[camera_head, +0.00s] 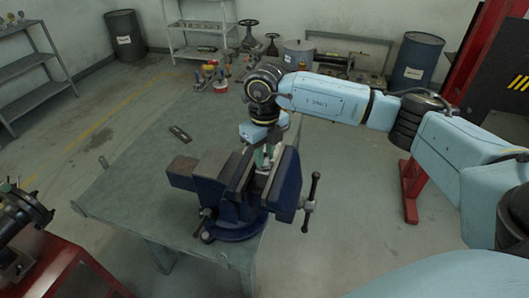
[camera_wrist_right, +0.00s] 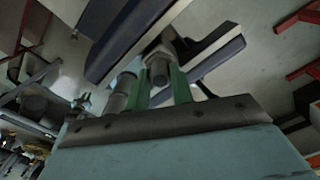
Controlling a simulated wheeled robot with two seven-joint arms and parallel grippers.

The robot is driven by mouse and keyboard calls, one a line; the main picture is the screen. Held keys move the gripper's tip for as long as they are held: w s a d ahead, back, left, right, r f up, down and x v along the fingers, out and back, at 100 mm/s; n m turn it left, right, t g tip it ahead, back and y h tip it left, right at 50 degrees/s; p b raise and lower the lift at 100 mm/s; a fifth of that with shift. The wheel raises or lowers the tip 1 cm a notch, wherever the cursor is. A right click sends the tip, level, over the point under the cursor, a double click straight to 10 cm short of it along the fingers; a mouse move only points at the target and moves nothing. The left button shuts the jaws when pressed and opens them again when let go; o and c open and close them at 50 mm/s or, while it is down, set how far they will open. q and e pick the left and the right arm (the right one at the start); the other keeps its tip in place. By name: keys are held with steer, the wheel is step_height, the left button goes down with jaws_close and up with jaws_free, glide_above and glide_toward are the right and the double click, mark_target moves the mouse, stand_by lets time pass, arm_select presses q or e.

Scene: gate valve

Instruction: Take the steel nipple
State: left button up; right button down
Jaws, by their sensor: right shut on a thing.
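The blue bench vise (camera_head: 235,195) stands on the workbench in the head view. My right gripper (camera_head: 265,157) points down between the vise jaws, with its arm coming in from the right. In the right wrist view, the green fingers of this gripper (camera_wrist_right: 160,84) are shut on the steel nipple (camera_wrist_right: 158,66), a short grey cylinder. The nipple is between the vise jaws (camera_wrist_right: 205,50); whether the jaws touch it cannot be told. In the head view the gripper and the vise mostly hide the nipple. My left gripper is not in view.
The workbench (camera_head: 130,190) is clear at its left, apart from a small dark tool (camera_head: 180,133). Small colored items (camera_head: 213,75) stand at its far end. A red stand (camera_head: 60,265) with a dark fitting (camera_head: 22,212) is at lower left. The vise handle (camera_head: 312,200) sticks out at right.

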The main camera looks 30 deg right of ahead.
steer(key=shift+w+r+p, duration=0.1)
steer(key=shift+r+p, duration=0.3)
steer(key=shift+r, duration=0.3)
stand_by(0.6)
steer(key=shift+r+p, duration=2.25)
steer(key=shift+r, duration=1.4)
steer(key=shift+f, duration=0.1)
